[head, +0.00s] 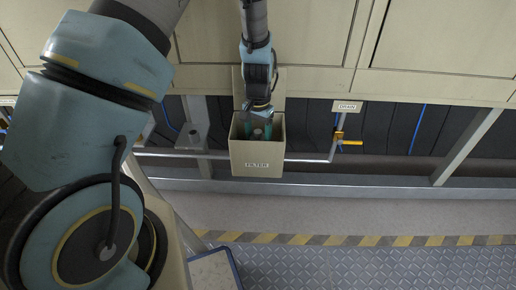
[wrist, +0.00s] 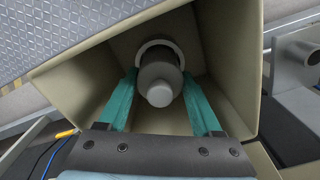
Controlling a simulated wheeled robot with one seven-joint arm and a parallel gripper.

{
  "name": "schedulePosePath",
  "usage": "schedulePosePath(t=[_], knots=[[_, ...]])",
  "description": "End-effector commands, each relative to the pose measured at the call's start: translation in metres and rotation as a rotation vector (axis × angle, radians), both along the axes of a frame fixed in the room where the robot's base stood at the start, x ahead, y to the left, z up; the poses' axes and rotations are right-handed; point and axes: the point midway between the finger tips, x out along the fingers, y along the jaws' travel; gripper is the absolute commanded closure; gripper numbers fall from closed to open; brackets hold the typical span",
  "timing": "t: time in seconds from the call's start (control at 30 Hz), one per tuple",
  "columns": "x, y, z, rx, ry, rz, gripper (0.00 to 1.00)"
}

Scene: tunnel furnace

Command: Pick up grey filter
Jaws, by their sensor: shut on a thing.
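The grey filter (wrist: 160,82) is a rounded cylinder inside an open beige box. Its far end meets a pale ring at the bottom of the box in the wrist view. My gripper (wrist: 160,88) reaches down into the box with its two teal fingers on either side of the filter, shut on it. In the head view the gripper (head: 258,130) is inside the box labelled FILTER (head: 257,157), and the filter shows only as a small grey shape between the fingers. I cannot tell whether the filter is still seated in the ring.
The box walls surround my gripper closely. A pipe with a yellow-handled valve (head: 349,142) and a DRAIN label (head: 347,106) is to the right. Beige panels (head: 432,45) stand above. Patterned metal floor (head: 390,268) with a striped edge (head: 370,241) lies clear in front.

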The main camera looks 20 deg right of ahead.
Motion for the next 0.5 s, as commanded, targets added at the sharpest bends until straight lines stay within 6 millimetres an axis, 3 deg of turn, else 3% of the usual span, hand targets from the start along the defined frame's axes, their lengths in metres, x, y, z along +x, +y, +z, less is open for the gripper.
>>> schedulePosePath(t=[0.33, 0.5], knots=[[0.0, 0.0, 0.003, -0.001, -0.001, 0.0, 0.97], [0.0, -0.001, 0.027, -0.003, -0.002, -0.001, 0.97]])
